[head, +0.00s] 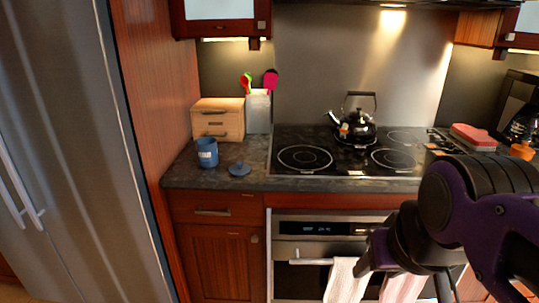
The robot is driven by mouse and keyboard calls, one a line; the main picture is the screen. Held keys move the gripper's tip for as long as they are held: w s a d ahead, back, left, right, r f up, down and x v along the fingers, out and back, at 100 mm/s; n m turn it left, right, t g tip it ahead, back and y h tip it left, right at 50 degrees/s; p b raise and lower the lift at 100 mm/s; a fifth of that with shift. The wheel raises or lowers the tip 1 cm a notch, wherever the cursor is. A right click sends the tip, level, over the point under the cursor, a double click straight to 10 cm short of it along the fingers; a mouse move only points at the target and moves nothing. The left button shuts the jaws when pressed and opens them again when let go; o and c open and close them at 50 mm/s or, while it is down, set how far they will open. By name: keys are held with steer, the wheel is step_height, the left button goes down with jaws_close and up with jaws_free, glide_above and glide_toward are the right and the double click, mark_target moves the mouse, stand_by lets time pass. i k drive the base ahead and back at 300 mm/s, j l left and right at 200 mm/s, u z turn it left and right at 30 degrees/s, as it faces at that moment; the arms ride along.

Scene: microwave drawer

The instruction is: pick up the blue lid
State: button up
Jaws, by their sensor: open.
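The blue lid (239,170) lies on the dark countertop (188,177), left of the stove and near the counter's front edge. It is small and round with a knob on top. A blue mug (207,153) with a pale label stands upright to the left of the lid, apart from it. My gripper (403,272) is at the lower right, in front of the oven and well to the right of the lid. It is open, and I see nothing held in it. My dark arm hides part of the oven front.
A wooden drawer box (218,119) and a white utensil holder (258,111) stand behind the lid. A black kettle (357,128) sits on the cooktop (310,158). Towels (343,280) hang from the oven handle (311,261). A tall fridge (62,130) bounds the left.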

mark_target(238, 170)
steer(key=i+j, duration=0.4)
steer(key=j, duration=0.15)
steer(key=i+j, duration=0.4)
steer(key=j, duration=0.15)
